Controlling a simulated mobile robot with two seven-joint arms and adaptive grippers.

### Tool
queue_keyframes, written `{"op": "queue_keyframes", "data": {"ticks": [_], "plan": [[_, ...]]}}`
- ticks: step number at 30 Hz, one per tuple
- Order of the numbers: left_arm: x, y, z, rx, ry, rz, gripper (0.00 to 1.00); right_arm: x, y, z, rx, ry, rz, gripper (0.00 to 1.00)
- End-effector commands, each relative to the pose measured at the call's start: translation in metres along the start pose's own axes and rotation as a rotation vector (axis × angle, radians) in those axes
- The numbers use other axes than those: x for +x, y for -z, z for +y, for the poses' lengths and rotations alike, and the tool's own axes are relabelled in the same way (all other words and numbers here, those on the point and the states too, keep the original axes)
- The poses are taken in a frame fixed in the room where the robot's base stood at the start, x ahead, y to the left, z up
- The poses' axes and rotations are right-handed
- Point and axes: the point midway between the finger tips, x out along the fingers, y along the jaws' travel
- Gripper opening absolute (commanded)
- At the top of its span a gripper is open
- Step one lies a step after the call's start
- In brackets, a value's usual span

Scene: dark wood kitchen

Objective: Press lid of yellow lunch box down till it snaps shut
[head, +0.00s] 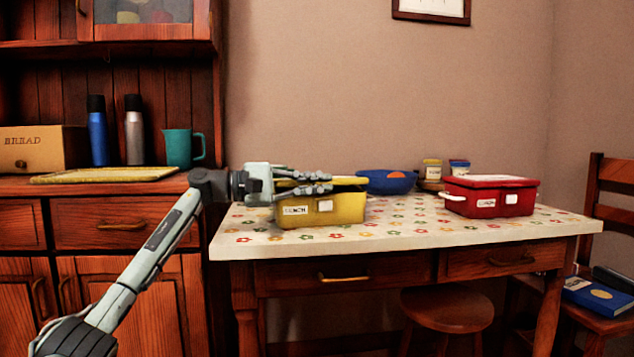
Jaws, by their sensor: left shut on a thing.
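The yellow lunch box (336,214) stands on the left part of the patterned table, its label facing me. Its yellow lid (349,182) sits above the box with a dark gap under it at the right, so it does not look flush. My left gripper (328,183) reaches in from the left at lid height. Its fingers lie across the left part of the lid and are shut on the lid, as far as I can tell. The fingers hide the lid's left side and part of the box's top edge. My right gripper is not in view.
A closed red lunch box (507,204) stands at the right of the table (420,237). A blue bowl (388,184) and two small jars (432,170) are behind. The table between the boxes is clear. A dresser with a teal jug (178,149) stands left; a stool (447,309) is below.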

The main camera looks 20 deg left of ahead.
Motion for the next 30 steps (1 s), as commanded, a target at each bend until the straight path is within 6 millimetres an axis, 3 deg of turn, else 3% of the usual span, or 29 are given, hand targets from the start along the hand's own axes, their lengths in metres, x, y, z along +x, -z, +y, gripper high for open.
{"op": "queue_keyframes", "data": {"ticks": [8,9,13,23,30], "plan": [[0.001,0.003,-0.004,-0.008,0.006,0.003,0.0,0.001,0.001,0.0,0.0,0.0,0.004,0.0],[0.001,0.003,-0.004,-0.008,0.006,0.003,0.11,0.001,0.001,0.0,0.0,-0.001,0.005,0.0],[0.0,0.002,-0.003,-0.006,0.004,0.003,0.26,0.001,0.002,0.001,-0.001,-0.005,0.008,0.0],[-0.003,0.001,-0.001,-0.003,0.002,0.003,0.26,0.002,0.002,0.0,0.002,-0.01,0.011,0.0],[-0.039,0.003,-0.002,-0.004,0.003,0.007,0.26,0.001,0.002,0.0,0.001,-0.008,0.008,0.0]]}}
